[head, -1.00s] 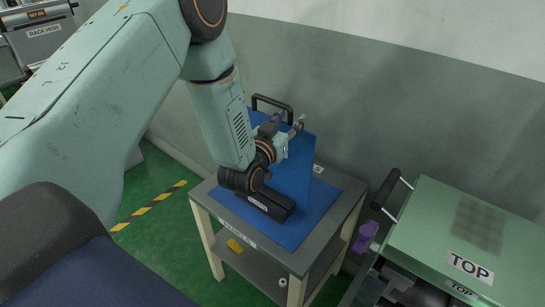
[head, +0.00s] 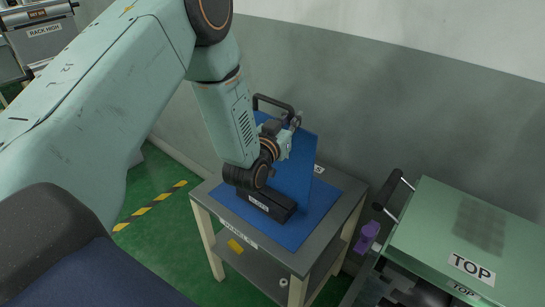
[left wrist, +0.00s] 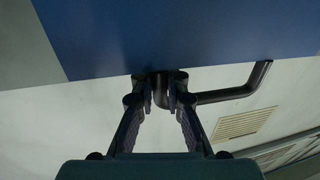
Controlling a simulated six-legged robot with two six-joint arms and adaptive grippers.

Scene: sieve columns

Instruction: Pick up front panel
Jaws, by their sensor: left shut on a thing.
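The front panel (head: 297,170) is a blue upright plate with a black bar handle (head: 273,101) along its top edge. It stands at a black slotted base (head: 267,203) on a blue mat (head: 328,196). My left gripper (head: 294,121) is at the right end of the handle, above the panel's top edge. In the left wrist view, its fingers (left wrist: 160,88) are shut on the black handle post, and the handle bar (left wrist: 235,93) runs off to the right below the blue panel (left wrist: 190,35). My arm hides part of the panel and base.
The grey-topped table (head: 345,183) stands close to the wall. A green unit labelled TOP (head: 440,235) with a black handle (head: 386,189) is at the right, with a purple item (head: 367,237) beside it. Green floor with a yellow-black stripe (head: 150,206) is at left.

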